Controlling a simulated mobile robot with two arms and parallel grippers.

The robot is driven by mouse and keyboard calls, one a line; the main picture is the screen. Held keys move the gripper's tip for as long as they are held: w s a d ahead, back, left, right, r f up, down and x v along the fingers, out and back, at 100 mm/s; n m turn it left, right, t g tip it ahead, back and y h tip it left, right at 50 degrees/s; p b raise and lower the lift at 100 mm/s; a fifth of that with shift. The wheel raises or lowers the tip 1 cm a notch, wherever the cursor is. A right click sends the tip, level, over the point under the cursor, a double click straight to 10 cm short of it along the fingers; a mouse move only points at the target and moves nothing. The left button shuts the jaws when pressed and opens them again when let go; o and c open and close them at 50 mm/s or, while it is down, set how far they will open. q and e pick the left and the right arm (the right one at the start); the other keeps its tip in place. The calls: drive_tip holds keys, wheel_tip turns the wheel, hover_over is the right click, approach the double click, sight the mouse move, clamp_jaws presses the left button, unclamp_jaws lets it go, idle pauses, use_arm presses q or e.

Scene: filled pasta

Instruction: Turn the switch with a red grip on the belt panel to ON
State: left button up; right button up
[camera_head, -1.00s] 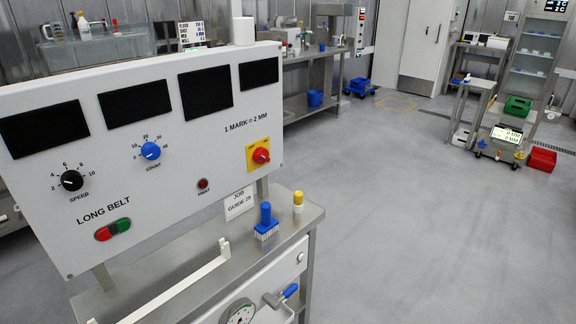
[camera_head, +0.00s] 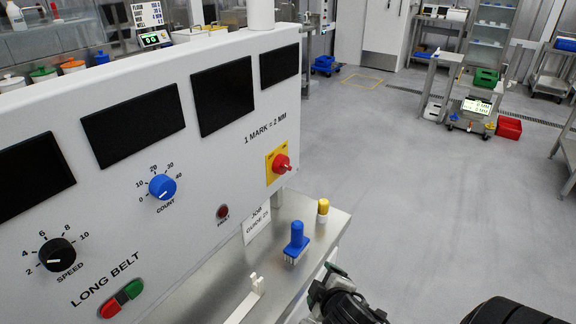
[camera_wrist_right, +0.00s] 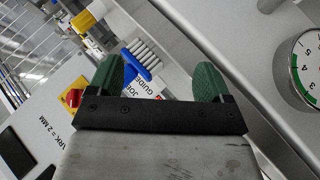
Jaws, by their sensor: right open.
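The switch with a red grip (camera_head: 281,164) sits on a yellow plate at the right end of the white belt panel (camera_head: 200,205). The small lettering on its plate is too small to read, so I cannot tell its setting. In the right wrist view the red grip (camera_wrist_right: 73,97) shows at the left. My right gripper (camera_head: 324,280) is at the bottom of the head view, below and in front of the switch and apart from it. Its green fingers stand apart in the wrist view (camera_wrist_right: 160,65), with nothing held. My left gripper is out of view.
A blue brush (camera_head: 296,241) and a yellow-capped item (camera_head: 323,210) stand on the steel ledge (camera_head: 218,292) below the panel, near my right gripper. A job guide card (camera_head: 257,223) stands there too. A gauge (camera_wrist_right: 307,72) is right in the wrist view. Floor to the right is open.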

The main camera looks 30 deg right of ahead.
drive_tip(key=w+d+r+n+t+h, duration=0.1)
drive_tip(key=w+d+r+n+t, duration=0.4)
drive_tip(key=w+r, duration=0.1)
drive_tip(key=n+t+y, duration=0.2)
drive_tip(key=n+y, duration=1)
drive_tip(key=n, duration=1.7)
approach(288, 165)
drive_tip(key=p+x, duration=0.2)
drive_tip(key=x, duration=0.8)
drive_tip(key=shift+w+f, duration=0.15)
drive_tip(key=shift+w, duration=0.05)
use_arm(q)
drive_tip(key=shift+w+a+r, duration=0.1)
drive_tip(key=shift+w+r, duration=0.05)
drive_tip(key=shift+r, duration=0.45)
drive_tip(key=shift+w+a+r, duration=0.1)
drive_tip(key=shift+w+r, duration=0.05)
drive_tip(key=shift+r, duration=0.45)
use_arm(e)
drive_tip(key=c, duration=0.9)
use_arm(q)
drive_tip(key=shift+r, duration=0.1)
